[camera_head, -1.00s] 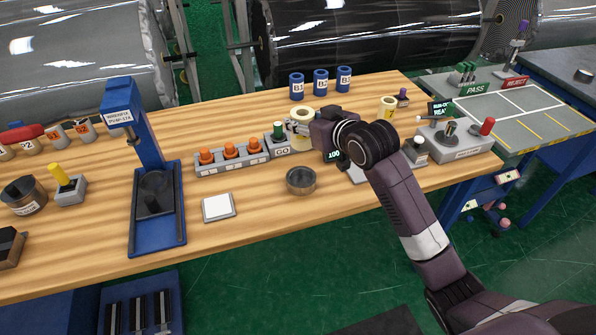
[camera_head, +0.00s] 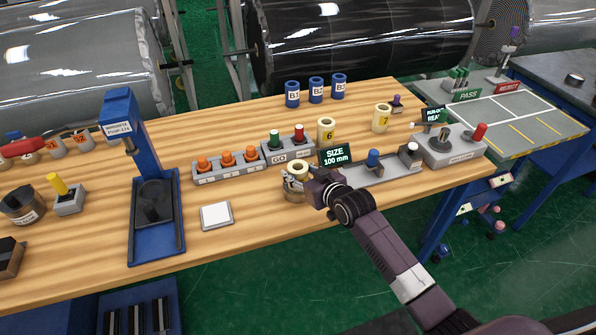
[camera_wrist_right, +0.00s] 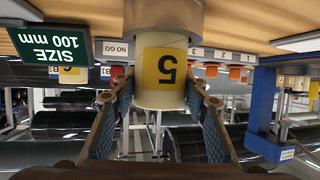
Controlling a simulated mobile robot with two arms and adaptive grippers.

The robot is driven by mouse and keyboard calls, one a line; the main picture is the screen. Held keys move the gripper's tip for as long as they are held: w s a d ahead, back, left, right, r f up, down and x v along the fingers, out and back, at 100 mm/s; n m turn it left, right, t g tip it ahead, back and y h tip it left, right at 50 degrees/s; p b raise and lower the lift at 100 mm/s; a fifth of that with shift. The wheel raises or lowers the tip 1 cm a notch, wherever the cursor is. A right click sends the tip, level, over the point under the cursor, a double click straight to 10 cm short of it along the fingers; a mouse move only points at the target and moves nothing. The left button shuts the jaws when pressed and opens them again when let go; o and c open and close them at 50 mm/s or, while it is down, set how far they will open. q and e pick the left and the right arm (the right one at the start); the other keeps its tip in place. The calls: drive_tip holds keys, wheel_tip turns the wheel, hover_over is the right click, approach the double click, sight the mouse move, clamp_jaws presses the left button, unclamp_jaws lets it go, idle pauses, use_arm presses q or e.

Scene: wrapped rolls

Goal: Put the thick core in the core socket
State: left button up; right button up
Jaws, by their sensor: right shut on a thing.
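A cream core with a thick wall (camera_head: 298,167) and a yellow label marked 5 is held upright by my right gripper (camera_head: 297,181). In the right wrist view, which is upside down, the core (camera_wrist_right: 163,78) sits between the two finger pads, which press its sides. A round brownish socket (camera_wrist_right: 164,14) is right below the core in that view. The core is lined up with it, but I cannot tell whether its lower end is inside. My left gripper is not in view.
Cores marked 6 (camera_head: 326,131) and 7 (camera_head: 381,118) stand behind. A size sign (camera_head: 335,156) reads 100 mm, close to my right gripper. A GO gauge block (camera_head: 288,150), a white pad (camera_head: 216,216) and a blue press (camera_head: 156,210) are to the left.

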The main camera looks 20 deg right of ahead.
drive_tip(key=shift+f, duration=0.1)
drive_tip(key=o, duration=1.2)
drive_tip(key=shift+o, duration=0.2)
drive_tip(key=shift+r, duration=0.2)
drive_tip(key=b+v, duration=0.1)
drive_tip(key=v, duration=1.1)
drive_tip(key=shift+f, duration=0.1)
